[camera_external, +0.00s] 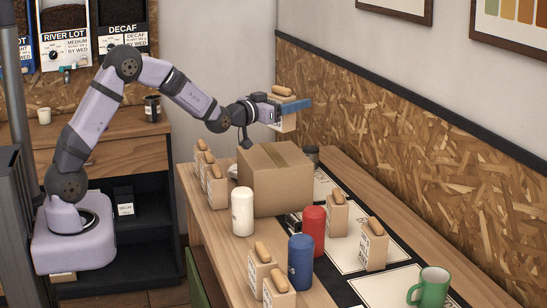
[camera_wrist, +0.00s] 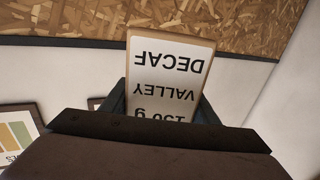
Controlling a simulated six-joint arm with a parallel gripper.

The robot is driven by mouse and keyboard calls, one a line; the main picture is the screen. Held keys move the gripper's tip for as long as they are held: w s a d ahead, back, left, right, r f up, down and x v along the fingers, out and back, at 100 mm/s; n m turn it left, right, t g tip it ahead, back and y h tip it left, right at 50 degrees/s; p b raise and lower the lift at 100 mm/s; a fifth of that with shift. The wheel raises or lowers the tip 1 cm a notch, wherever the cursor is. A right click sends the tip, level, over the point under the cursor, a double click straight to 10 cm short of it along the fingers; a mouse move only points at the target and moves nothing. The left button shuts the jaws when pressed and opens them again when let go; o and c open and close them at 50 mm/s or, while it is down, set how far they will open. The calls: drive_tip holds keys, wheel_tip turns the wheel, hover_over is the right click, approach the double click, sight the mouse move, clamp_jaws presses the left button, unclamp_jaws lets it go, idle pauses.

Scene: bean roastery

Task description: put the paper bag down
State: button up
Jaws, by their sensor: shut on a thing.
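My gripper (camera_external: 291,106) is shut on a paper bag (camera_external: 285,93) with a tan rolled top, held in the air above and behind the cardboard box. In the wrist view the paper bag (camera_wrist: 170,72) shows a white label reading "DECAF", "VALLEY" and "150 g", upside down, between the fingers of my gripper (camera_wrist: 165,100). In the external view the bag looks upright and clear of the table.
A closed cardboard box (camera_external: 276,180) stands on the wooden table (camera_external: 222,242). Several similar bags stand around it. A white canister (camera_external: 242,212), red canister (camera_external: 313,232), blue canister (camera_external: 300,262) and green mug (camera_external: 431,288) stand nearer. Pale mats (camera_external: 340,252) lie along the right side, by the chipboard wall (camera_external: 400,130).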

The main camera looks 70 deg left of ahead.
drive_tip(key=shift+f+p, duration=1.25)
drive_tip(key=shift+f, duration=3.3)
drive_tip(key=shift+f, duration=0.15)
drive_tip(key=o, duration=1.1)
drive_tip(key=shift+r, duration=0.2)
drive_tip(key=shift+s+d+f+b, duration=0.15)
drive_tip(key=shift+s+d+b, duration=0.15)
drive_tip(key=shift+s, duration=0.25)
drive_tip(key=b+v, duration=0.3)
drive_tip(key=v, duration=0.7)
drive_tip(key=shift+s+d, duration=0.1)
drive_tip(key=shift+s, duration=0.3)
